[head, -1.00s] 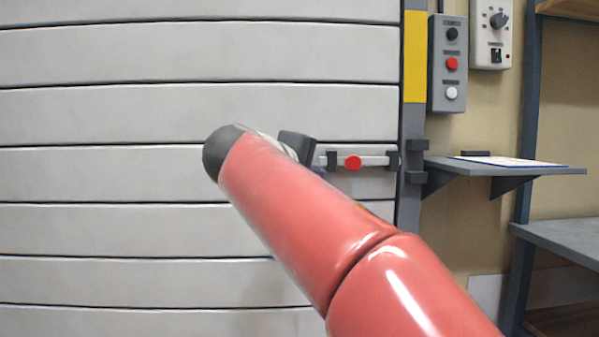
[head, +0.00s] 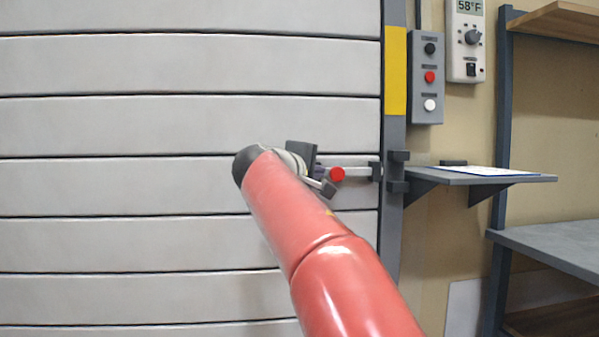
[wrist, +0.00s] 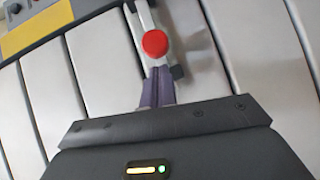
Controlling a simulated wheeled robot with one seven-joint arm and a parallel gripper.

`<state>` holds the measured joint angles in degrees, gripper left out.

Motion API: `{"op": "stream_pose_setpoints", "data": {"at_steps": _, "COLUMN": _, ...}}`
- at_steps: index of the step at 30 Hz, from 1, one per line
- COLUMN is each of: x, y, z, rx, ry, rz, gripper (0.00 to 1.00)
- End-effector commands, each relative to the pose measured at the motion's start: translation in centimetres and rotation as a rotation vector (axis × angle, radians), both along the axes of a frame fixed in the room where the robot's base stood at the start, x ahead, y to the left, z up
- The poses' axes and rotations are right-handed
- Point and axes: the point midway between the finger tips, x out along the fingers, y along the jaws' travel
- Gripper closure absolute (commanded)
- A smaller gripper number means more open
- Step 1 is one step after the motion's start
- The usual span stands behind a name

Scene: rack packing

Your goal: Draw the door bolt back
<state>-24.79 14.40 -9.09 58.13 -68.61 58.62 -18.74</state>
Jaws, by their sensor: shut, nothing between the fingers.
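The door bolt (head: 355,172) is a pale bar lying across a slat of the grey door, with a round red knob (head: 337,174) on it. A dark bracket (head: 375,172) is right of the knob. In the wrist view the red knob (wrist: 155,43) stands just beyond the fingertips of my gripper (wrist: 157,72). Its purple fingers are together with nothing between them. In the head view my gripper (head: 319,172) is just left of the knob, partly hidden by its own dark body. I cannot tell whether the fingertips touch the knob.
The grey door post (head: 393,140) with a yellow band stands right of the bolt, with dark keeper blocks (head: 398,172) on it. A small shelf (head: 480,178) juts out further right. A button box (head: 427,78) and a thermostat (head: 466,40) hang above.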

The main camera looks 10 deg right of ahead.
Motion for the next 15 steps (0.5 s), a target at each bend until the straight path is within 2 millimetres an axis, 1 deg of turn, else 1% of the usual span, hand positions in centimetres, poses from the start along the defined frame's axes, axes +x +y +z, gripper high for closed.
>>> {"op": "stream_pose_setpoints", "data": {"at_steps": 1, "x": 0.05, "y": -0.43, "z": -0.18, "rx": 0.0, "ry": 0.002, "rz": -0.002, "gripper": 1.0}}
{"op": "stream_pose_setpoints", "data": {"at_steps": 4, "x": 0.1, "y": -0.82, "z": -0.22, "rx": 0.0, "ry": 0.001, "rz": 0.0, "gripper": 1.0}}
{"op": "stream_pose_setpoints", "data": {"at_steps": 15, "x": 0.11, "y": -1.08, "z": -0.21, "rx": 0.001, "ry": 0.001, "rz": 0.0, "gripper": 1.0}}
